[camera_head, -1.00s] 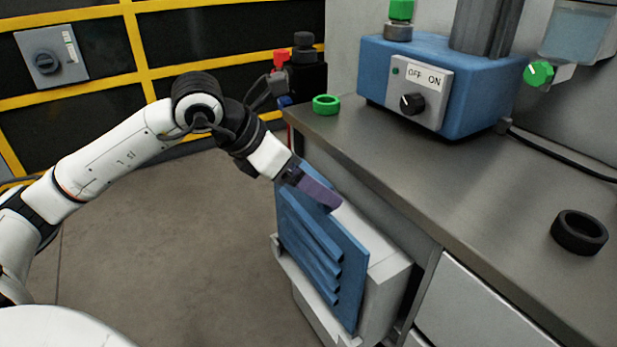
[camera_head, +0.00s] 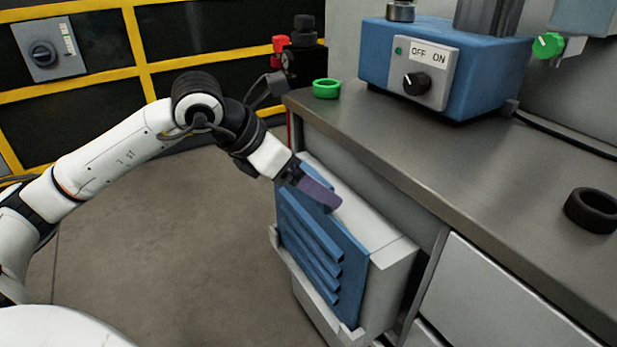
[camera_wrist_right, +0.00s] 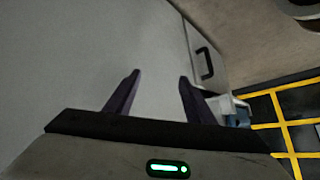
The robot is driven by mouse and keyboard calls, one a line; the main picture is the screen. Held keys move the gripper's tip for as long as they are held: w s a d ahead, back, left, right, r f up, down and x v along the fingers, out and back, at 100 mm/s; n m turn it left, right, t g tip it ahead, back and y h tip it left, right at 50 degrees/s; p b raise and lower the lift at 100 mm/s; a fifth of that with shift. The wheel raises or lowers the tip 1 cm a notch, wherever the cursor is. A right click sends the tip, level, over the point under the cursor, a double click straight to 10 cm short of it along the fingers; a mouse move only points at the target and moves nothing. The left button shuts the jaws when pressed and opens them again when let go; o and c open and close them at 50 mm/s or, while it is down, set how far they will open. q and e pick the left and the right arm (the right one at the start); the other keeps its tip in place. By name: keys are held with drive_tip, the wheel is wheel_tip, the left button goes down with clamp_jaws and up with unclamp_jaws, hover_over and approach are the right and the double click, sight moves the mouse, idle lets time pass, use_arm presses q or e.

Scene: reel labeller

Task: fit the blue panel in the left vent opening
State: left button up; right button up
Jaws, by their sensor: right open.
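The blue panel (camera_head: 315,250), with several slanted louvres, stands in the head view in front of a light-grey housing (camera_head: 392,262) at the counter's side. Its lower edge is close to a pale ledge (camera_head: 290,278); I cannot tell whether it is seated. My left gripper (camera_head: 318,190) has its purple fingers at the panel's top edge and appears shut on it. The vent opening is hidden, probably behind the panel. My right gripper (camera_wrist_right: 159,78) is open and empty in the right wrist view, facing a plain grey surface.
The counter (camera_head: 450,165) holds a blue machine (camera_head: 465,75) with an OFF/ON knob, a green ring (camera_head: 326,88) and a black ring (camera_head: 592,210). A drawer front (camera_head: 500,300) is at lower right. The floor (camera_head: 180,240) left of the panel is clear.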

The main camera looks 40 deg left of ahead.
use_arm(q)
drive_tip(key=shift+f+b, duration=0.3)
drive_tip(key=shift+f, duration=0.2)
use_arm(e)
drive_tip(key=shift+w+a+g, duration=0.3)
drive_tip(key=shift+a, duration=0.25)
use_arm(q)
drive_tip(key=o, duration=2)
drive_tip(key=shift+f, duration=0.15)
drive_tip(key=b+v, duration=0.2)
drive_tip(key=v, duration=0.8)
drive_tip(key=shift+s+a+r, duration=0.1)
drive_tip(key=shift+s+r, duration=0.05)
drive_tip(key=shift+r, duration=0.1)
use_arm(e)
drive_tip(key=shift+a+f+n+g+y, duration=0.3)
drive_tip(key=shift+a+f+n+y, duration=0.1)
drive_tip(key=shift+a+f, duration=0.05)
